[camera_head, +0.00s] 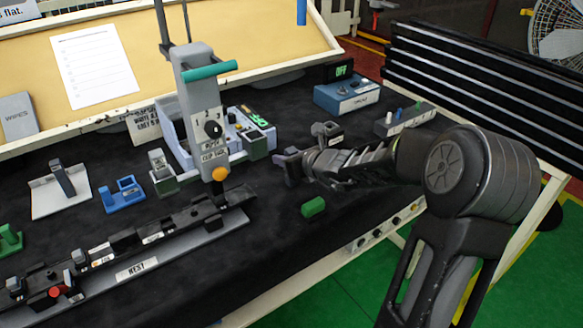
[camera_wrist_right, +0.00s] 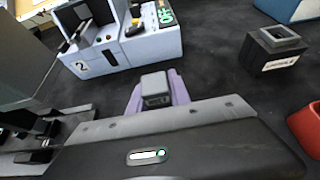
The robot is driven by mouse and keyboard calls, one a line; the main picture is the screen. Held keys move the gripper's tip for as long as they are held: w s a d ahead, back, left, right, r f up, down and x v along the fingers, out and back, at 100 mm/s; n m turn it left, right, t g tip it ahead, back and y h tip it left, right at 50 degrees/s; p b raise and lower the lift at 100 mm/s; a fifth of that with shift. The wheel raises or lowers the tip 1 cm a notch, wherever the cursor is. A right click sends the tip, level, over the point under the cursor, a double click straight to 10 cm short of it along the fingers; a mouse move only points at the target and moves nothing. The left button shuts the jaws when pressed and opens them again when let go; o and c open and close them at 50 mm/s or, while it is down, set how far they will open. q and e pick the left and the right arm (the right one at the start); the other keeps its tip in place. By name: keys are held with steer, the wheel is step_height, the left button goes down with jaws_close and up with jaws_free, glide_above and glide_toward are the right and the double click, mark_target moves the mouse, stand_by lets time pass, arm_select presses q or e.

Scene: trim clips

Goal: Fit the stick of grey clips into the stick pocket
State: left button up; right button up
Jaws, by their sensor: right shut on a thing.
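My right gripper (camera_head: 291,167) comes in from the right and hangs over the dark table, just right of the clip tool. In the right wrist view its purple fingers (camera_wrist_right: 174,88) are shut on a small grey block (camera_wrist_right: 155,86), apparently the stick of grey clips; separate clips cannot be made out. The clip tool (camera_head: 197,90) has a dial, a teal handle and an orange knob. A blue-grey housing stands behind it; in the wrist view this housing (camera_wrist_right: 135,52) has open compartments and a "2" label. I cannot tell which opening is the stick pocket. My left gripper is out of view.
A green block (camera_head: 313,207) lies near the front edge. A small dark labelled holder (camera_head: 326,131) stands behind my right gripper. The black nest rail (camera_head: 150,250) runs along the front left. A blue box (camera_head: 346,95) stands at the back. Bare table surrounds the green block.

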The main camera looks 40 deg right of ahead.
jaws_close()
steer(key=shift+r, duration=0.1)
steer(key=shift+r+p, duration=0.35)
steer(key=shift+r, duration=0.5)
step_height(320, 180, up, 5)
steer(key=p, duration=0.2)
steer(key=s, duration=1.8)
steer(key=shift+a, duration=0.2)
